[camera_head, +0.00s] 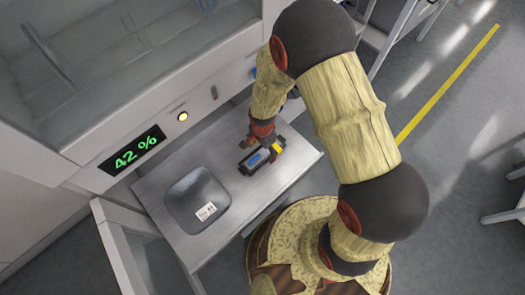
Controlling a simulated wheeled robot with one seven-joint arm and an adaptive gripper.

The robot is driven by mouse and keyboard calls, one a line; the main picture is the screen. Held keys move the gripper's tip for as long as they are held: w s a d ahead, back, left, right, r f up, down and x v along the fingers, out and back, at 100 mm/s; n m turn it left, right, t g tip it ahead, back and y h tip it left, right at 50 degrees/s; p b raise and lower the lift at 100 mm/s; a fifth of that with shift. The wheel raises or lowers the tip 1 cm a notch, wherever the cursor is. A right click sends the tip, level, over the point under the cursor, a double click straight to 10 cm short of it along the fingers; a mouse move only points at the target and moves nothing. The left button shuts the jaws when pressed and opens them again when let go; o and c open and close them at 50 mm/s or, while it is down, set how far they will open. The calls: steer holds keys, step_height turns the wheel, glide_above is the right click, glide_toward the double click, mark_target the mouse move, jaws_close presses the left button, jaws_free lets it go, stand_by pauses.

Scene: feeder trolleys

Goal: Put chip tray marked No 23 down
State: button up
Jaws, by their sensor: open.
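A dark grey, rounded square tray (197,192) rests flat on the metal shelf (165,175). It carries a small white label at its lower edge, whose print is too small to read surely. My gripper (264,154) is open, low over the right part of the shelf. It is to the right of the tray and apart from it. A black shape with a blue face shows at the gripper's jaws; I cannot tell whether it is part of the gripper or a separate thing. The fingertips are partly hidden by the wrist.
Behind the shelf stands a pale cabinet (150,92) with a green "42 %" display (133,150) and a lit yellow button (183,116). A pale open-topped bin or frame (112,215) adjoins the shelf's left. Grey floor (470,110) with a yellow line lies to the right.

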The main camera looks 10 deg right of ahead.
steer(key=d+r+n+t+p, duration=0.2)
steer(key=d+r+n, duration=0.1)
steer(key=r, duration=1.4)
steer(key=d+r+n+t+p, duration=0.15)
steer(key=d+r, duration=0.25)
steer(key=r, duration=1.3)
steer(key=s+d+r+n+t, duration=0.1)
steer(key=s+d+r+n, duration=0.1)
steer(key=s+r, duration=0.4)
steer(key=s+d+r+n+t, duration=0.1)
steer(key=s+d+r+n, duration=0.2)
steer(key=s+r, duration=0.3)
steer(key=shift+s+d+r+n, duration=0.25)
steer(key=shift+r+n, duration=0.4)
steer(key=shift+n, duration=0.2)
